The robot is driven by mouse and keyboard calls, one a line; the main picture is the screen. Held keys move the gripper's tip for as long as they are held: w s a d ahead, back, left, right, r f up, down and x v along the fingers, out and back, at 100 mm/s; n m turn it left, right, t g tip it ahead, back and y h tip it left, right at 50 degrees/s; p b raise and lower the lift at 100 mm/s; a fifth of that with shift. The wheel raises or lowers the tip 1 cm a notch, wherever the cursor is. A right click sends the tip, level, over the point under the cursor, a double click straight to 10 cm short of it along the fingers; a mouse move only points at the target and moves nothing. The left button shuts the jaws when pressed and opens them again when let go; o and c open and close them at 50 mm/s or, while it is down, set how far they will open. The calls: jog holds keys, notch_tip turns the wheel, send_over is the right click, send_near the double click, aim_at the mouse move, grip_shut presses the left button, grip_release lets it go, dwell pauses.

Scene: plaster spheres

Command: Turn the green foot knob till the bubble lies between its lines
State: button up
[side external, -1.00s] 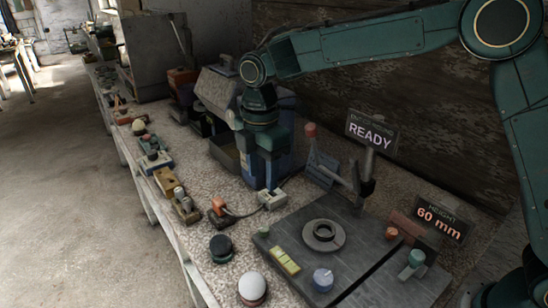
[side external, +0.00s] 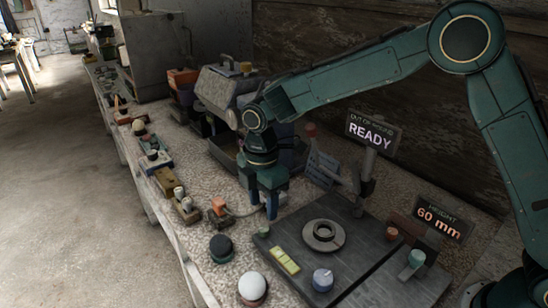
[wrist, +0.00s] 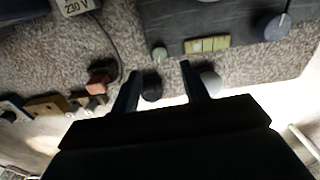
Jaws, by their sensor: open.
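The small green foot knob (side external: 263,231) sits at the left corner of the dark plate (side external: 290,229). In the wrist view the knob (wrist: 160,53) lies just beyond my fingertips, between their lines. The yellow-green level vial (side external: 285,260) is on the plate near the knob and also shows in the wrist view (wrist: 207,44). Its lines show as dark marks, but the bubble's place is too small to tell. My gripper (side external: 262,208) is open and empty, pointing down behind the knob, apart from it. Its two fingers also show in the wrist view (wrist: 160,70).
A black round piece (side external: 220,248) and a white one (side external: 252,288) stand in front. An orange-topped block (side external: 218,208) with a cable is left of my gripper. Signs read READY and 60 mm.

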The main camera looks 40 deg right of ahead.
aim_at(264, 228)
jog(key=shift+f, duration=3.45)
grip_shut()
